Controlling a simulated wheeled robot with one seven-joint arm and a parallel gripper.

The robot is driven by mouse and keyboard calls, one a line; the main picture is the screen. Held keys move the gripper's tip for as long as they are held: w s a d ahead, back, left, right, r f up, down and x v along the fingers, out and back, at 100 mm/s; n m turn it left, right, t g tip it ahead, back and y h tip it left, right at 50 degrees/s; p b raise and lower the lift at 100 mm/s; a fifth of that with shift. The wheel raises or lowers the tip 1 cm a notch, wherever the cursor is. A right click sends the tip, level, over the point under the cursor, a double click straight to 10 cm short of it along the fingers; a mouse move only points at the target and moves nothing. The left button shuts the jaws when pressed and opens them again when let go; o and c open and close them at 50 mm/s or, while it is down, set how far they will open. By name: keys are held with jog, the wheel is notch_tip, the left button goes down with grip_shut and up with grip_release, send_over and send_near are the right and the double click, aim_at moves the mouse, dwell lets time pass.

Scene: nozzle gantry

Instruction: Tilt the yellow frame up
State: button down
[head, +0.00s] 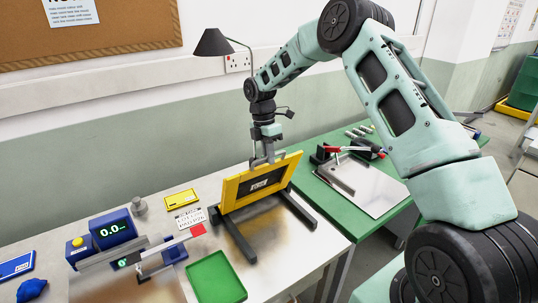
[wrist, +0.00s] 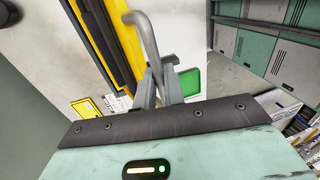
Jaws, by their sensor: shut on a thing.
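The yellow frame (head: 230,194) with a dark centre panel is tilted up steeply on a black base with two feet (head: 236,240) in the head view. In the wrist view the yellow frame (wrist: 94,56) runs along the upper left. A grey bent bar handle (wrist: 146,38) sits by the frame. My gripper (head: 267,160) is at the frame's top edge; in the wrist view its fingers (wrist: 160,86) are closed on the lower end of the handle. The exact contact is partly hidden by the fingers.
A black lamp (head: 212,43) stands behind. At right, a green table (head: 330,215) holds a red-handled clamp (head: 335,149) and a metal plate.

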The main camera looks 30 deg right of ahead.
jog(key=shift+w+r, duration=0.35)
jog(key=shift+w, duration=0.25)
jog(key=c, duration=1.9)
grip_release()
jog(key=o, duration=0.4)
jog(key=shift+w+a, duration=0.1)
jog(key=shift+w, duration=0.1)
jog(key=shift+s, duration=0.1)
jog(key=shift+s+f, duration=0.1)
jog(key=shift+f, duration=0.05)
jog(key=shift+w+r+b, duration=0.2)
jog(key=shift+r+b, duration=0.1)
jog(key=shift+r, duration=0.2)
jog(key=b+v, duration=0.1)
jog(key=v, duration=0.4)
jog(key=b+v, duration=0.2)
jog(key=v, duration=0.4)
jog(key=b+v, duration=0.1)
jog(key=v, duration=0.4)
jog(key=shift+s+r, duration=0.25)
